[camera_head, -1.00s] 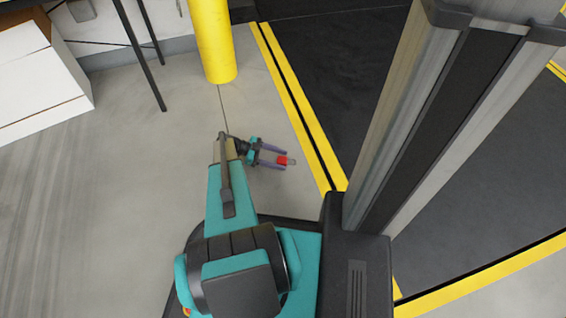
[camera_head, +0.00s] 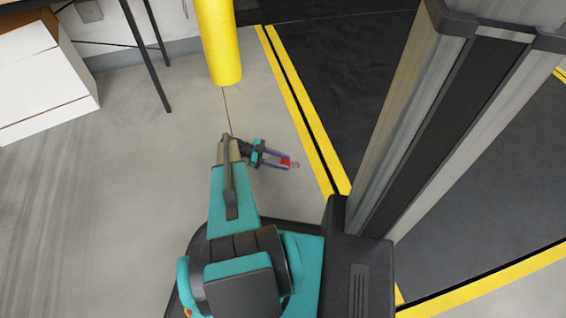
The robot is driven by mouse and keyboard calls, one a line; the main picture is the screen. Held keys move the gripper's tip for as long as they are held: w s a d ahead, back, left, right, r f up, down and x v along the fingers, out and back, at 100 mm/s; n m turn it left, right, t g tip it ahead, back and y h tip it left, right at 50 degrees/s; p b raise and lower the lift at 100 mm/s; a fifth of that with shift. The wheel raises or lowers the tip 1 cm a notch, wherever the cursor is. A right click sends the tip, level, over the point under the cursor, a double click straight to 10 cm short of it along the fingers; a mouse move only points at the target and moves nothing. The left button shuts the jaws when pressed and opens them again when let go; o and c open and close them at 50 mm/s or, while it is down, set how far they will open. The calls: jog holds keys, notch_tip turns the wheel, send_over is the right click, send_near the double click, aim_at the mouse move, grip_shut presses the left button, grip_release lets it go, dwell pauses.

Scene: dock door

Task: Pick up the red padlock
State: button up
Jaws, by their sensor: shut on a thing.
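The red padlock (camera_head: 286,162) is a small red block with a pale shackle on its right side. My gripper (camera_head: 284,160) has teal and dark parts with two purple fingers pointing right. Its fingers are shut on the padlock, one on either side, and partly cover it. I cannot tell from this high view how far the padlock is above the grey floor.
A yellow post (camera_head: 218,45) stands behind the gripper. A yellow floor stripe (camera_head: 305,115) edges a dark floor area (camera_head: 345,75) to the right. A white box (camera_head: 45,90) and dark table legs (camera_head: 146,60) are at upper left. Grey floor (camera_head: 120,190) is clear at left.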

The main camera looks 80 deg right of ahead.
jog(key=shift+r+p, duration=0.35)
jog(key=shift+r, duration=0.35)
jog(key=shift+w+a+r+p, duration=0.15)
jog(key=shift+r+p, duration=0.25)
jog(key=shift+r, duration=0.2)
jog(key=shift+w+a+r+p, duration=0.1)
jog(key=shift+r+p, duration=0.3)
jog(key=shift+r, duration=0.2)
jog(key=w+a+p, duration=0.1)
jog(key=w+a, duration=0.2)
jog(key=a, duration=0.1)
jog(key=w+a+p, duration=0.2)
jog(key=w+a, duration=0.1)
jog(key=w+a+r+p, duration=0.1)
jog(key=w+a, duration=0.3)
jog(key=shift+a, duration=0.3)
jog(key=shift+w, duration=0.1)
